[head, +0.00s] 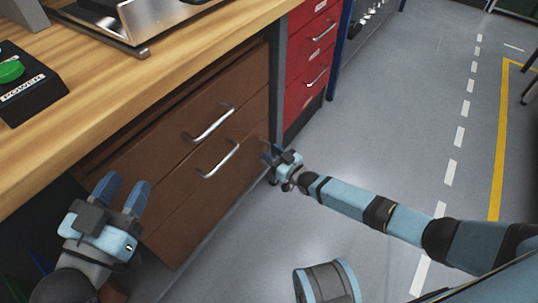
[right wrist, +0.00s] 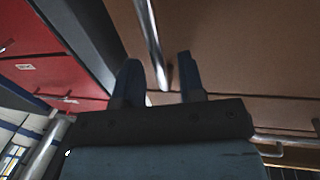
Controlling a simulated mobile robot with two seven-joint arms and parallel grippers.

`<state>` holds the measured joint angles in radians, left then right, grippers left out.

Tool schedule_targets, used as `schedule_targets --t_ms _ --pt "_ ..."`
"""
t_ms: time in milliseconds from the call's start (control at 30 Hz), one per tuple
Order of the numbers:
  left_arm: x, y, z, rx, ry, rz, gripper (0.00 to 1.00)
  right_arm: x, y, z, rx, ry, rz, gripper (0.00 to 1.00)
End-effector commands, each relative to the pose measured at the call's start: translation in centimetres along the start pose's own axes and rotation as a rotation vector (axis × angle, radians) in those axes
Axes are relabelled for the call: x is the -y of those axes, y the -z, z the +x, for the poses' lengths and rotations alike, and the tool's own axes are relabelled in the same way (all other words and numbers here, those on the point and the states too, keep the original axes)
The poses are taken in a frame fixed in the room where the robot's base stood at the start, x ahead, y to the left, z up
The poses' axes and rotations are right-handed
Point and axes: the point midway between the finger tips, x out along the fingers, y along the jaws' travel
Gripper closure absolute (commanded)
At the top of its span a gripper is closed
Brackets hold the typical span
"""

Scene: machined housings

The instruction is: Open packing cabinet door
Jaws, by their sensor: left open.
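The brown wooden cabinet (head: 165,170) stands under the workbench, its fronts closed. Two silver bar handles show on it, an upper one (head: 212,125) and a lower one (head: 219,160). My right gripper (head: 269,153) is at the cabinet's right end, low, beside the grey post. In the right wrist view its two fingers (right wrist: 158,82) are apart. A silver bar (right wrist: 150,40) on a brown front ends between them in the picture; I cannot tell whether they touch it. My left gripper (head: 122,189) is open and empty, in front of the cabinet's left part.
The wooden worktop (head: 165,65) overhangs the cabinet and carries a box with a green power button (head: 12,70) and a metal tray (head: 140,35). A red drawer cabinet (head: 310,60) stands beyond the grey post (head: 277,80). The grey floor (head: 390,130) at right is clear.

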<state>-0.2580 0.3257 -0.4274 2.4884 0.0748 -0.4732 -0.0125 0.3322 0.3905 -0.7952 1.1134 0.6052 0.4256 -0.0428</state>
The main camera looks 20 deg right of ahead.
Motion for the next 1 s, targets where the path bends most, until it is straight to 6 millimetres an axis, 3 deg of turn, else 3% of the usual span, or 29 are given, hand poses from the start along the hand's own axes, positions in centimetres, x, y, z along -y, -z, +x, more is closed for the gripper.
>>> schedule_targets --t_ms 200,467,500,667,1000 --pt "0.3 0.1 0.2 -0.033 0.005 0.045 0.57 0.0 -0.1 1.7 0.001 0.000 0.000 0.64" --pt "0.4 0.3 0.1 -0.036 0.002 0.058 0.57 0.0 0.0 1.8 0.002 0.000 0.000 0.64" --pt "0.4 0.3 0.1 -0.036 0.001 0.059 0.57 0.0 0.0 1.8 0.001 0.000 0.000 0.66" --pt "0.4 0.3 0.1 -0.033 0.001 0.060 0.57 0.0 0.0 1.8 0.001 0.000 0.000 1.00" --pt "0.4 0.6 0.2 -0.031 0.002 0.045 0.57 -0.1 0.1 1.4 0.002 -0.007 0.001 1.00"
